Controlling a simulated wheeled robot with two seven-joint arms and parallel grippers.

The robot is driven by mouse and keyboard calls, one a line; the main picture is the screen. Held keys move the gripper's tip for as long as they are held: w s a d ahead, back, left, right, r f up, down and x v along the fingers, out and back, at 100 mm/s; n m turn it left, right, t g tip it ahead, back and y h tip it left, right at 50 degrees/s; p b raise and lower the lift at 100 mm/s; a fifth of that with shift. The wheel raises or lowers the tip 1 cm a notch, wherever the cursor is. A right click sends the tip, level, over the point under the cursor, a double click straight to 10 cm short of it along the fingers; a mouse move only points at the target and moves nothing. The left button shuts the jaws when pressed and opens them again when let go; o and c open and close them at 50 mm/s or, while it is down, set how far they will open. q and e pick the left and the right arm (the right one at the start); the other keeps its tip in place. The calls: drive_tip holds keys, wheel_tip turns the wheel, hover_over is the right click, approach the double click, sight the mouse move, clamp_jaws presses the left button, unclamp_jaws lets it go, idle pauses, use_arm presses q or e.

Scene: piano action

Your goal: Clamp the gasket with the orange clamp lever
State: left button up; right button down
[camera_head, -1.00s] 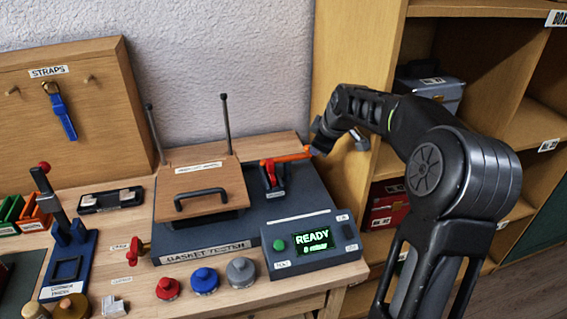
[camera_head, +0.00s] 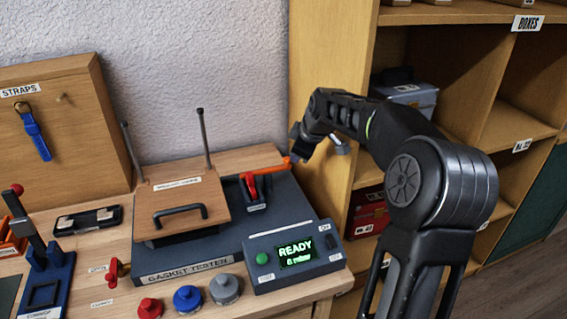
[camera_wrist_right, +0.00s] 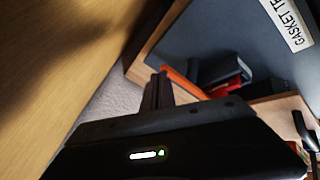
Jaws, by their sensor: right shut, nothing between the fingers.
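The orange clamp lever (camera_head: 276,166) extends right from a red clamp (camera_head: 250,186) at the right rear of the dark gasket tester (camera_head: 224,243). It also shows in the right wrist view (camera_wrist_right: 181,84). The gasket is not visible; a wooden lid (camera_head: 178,197) with a black handle lies over the tester's middle. My right gripper (camera_head: 295,157) is shut and empty at the lever's outer end, beside the shelf wall. Its fingers show in the right wrist view (camera_wrist_right: 158,90), just left of the lever; I cannot tell if they touch it. My left gripper is out of view.
A wooden shelf (camera_head: 330,60) with boxes stands close on the right. A control box (camera_head: 294,256) reads READY at the tester's front right. Red, blue and grey knobbed pieces (camera_head: 187,299) stand in front. A dark tray (camera_head: 88,220) and a lever press (camera_head: 45,270) are on the left.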

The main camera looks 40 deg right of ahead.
drive_tip(key=d+v, duration=0.1)
drive_tip(key=v, duration=0.5)
drive_tip(key=shift+s+a+r, duration=0.15)
drive_tip(key=shift+a, duration=0.35)
